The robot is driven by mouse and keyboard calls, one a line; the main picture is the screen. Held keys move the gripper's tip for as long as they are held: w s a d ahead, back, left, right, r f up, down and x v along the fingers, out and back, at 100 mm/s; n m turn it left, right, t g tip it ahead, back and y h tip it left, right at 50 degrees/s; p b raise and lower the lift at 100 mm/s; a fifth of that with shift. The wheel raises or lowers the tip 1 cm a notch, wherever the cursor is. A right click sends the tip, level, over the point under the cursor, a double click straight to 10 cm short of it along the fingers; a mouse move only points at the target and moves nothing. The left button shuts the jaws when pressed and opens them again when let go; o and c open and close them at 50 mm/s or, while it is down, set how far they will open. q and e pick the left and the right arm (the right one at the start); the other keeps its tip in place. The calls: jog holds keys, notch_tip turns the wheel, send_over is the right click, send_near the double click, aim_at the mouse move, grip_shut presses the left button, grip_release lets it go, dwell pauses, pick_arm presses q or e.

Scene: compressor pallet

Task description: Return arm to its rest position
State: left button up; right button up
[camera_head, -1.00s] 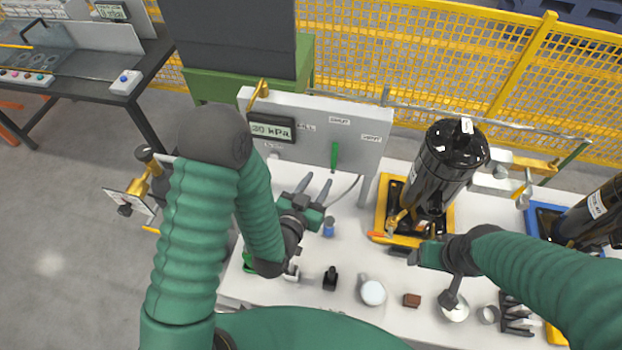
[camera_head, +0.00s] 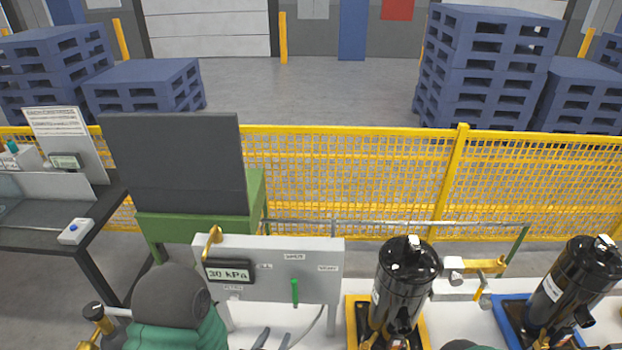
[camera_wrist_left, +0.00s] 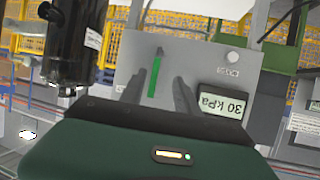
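My left arm rises at the bottom left of the head view, with only its upper part in frame. The two fingertips of my left gripper (camera_head: 272,339) show at the bottom edge, apart and with nothing seen between them. The left wrist view shows the same gripper (camera_wrist_left: 158,92) open, its dark fingers on either side of the green lever in the picture, in front of the grey panel. Whether they touch the panel cannot be told. Only a sliver of green from my right arm shows at the bottom edge of the head view; its gripper is out of frame.
The grey panel (camera_head: 318,270) carries a 30 kPa display (camera_head: 228,273) and a green lever (camera_head: 295,291). Black compressors stand on a yellow tray (camera_head: 352,318) and a blue tray (camera_head: 510,328). A yellow mesh fence (camera_head: 350,180) runs behind.

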pick_arm(q)
jog(key=a+f+g+y+b, duration=0.1)
jog(key=a+f+g+b, duration=0.2)
jog(key=f+b, duration=0.15)
jog(key=s+a+n+g+y+b, duration=0.1)
jog(key=s+a+g+b, duration=0.1)
jog(key=s, duration=0.4)
jog(key=s+a+n+g+b, duration=0.1)
jog(key=s+a+g+b, duration=0.2)
jog(key=s+a+g, duration=0.1)
jog(key=s+g, duration=0.1)
jog(key=s, duration=0.1)
jog(key=shift+s+f+n+y+b, duration=0.25)
jog(key=shift+s+n+y+b, duration=0.05)
jog(key=shift+s+y, duration=0.1)
pick_arm(e)
jog(key=s+x, duration=0.2)
jog(key=x, duration=0.9)
jog(key=shift+s+f, duration=0.3)
jog(key=shift+f, duration=0.2)
pick_arm(q)
jog(key=shift+w, duration=0.1)
pick_arm(e)
jog(key=shift+w, duration=0.1)
